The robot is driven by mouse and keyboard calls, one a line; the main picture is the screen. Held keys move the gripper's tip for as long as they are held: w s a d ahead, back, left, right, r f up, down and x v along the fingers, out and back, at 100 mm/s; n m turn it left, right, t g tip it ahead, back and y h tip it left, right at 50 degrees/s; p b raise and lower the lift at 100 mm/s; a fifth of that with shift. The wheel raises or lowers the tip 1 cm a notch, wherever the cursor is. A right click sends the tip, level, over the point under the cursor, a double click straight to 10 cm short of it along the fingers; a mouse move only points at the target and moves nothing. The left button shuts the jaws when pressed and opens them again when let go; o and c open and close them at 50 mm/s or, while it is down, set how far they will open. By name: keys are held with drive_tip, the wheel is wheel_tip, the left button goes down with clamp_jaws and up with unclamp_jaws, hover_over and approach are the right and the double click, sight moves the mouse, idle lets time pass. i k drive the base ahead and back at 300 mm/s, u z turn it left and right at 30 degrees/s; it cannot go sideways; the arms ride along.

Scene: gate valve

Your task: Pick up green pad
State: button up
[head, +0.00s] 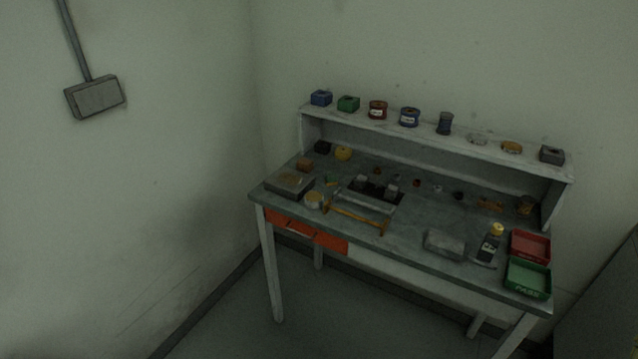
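I cannot make out a green pad for certain in the head view. A small dull green-yellow item (332,181) lies on the workbench (415,228) left of the middle, too small and dark to identify. A green block-like box (348,104) stands on the raised back shelf (420,132), second from the left. A green tray (528,279) with pale lettering on its front sits at the bench's front right corner. My gripper is not in view.
A red tray (530,246) adjoins the green one. Floor in front is clear.

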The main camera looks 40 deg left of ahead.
sight(331, 178)
drive_tip(key=u, duration=1.45)
